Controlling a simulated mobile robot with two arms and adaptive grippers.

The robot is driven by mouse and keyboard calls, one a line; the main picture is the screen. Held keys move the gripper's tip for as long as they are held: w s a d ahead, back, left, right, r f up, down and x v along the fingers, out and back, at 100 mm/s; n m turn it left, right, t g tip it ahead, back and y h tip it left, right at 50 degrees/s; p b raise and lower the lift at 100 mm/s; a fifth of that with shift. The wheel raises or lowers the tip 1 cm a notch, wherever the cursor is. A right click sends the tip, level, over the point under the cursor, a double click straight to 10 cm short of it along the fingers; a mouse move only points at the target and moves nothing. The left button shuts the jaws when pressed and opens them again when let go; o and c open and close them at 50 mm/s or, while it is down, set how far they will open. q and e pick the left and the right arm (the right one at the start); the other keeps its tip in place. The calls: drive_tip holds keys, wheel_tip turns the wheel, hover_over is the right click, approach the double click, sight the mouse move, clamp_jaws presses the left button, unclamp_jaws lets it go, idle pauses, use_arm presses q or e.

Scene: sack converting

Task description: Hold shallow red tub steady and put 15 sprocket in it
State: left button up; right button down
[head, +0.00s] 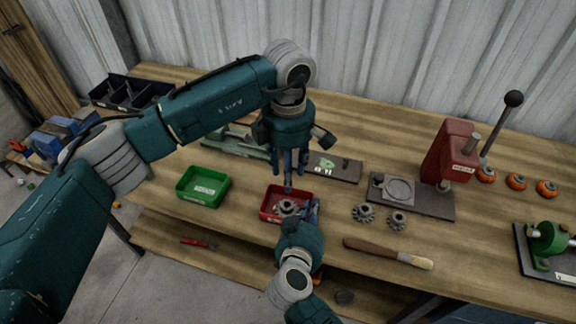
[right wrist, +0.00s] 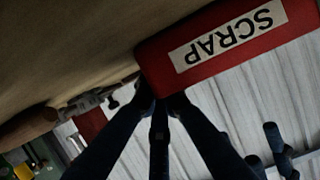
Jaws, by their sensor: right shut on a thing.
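The shallow red tub (head: 267,214) stands near the front edge of the bench, with grey toothed sprockets (head: 287,206) inside; how many is unclear. Two more sprockets, one nearer the tub (head: 363,212) and one further right (head: 397,220), lie on the bench right of it. My left gripper (head: 289,178) points down above the tub; its fingers look apart, with nothing visible between them. My right gripper (head: 309,211) is shut on the tub's right front wall. In the right wrist view its fingers (right wrist: 165,100) meet at the red tub wall (right wrist: 230,62), labelled SCRAP.
A green tub (head: 203,187) stands left of the red one. A wooden-handled tool (head: 388,252) lies front right. A red lever press (head: 450,152) and orange-ringed parts (head: 516,182) stand at right. A black divided bin (head: 130,92) is far left.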

drive_tip(key=c, duration=1.8)
unclamp_jaws()
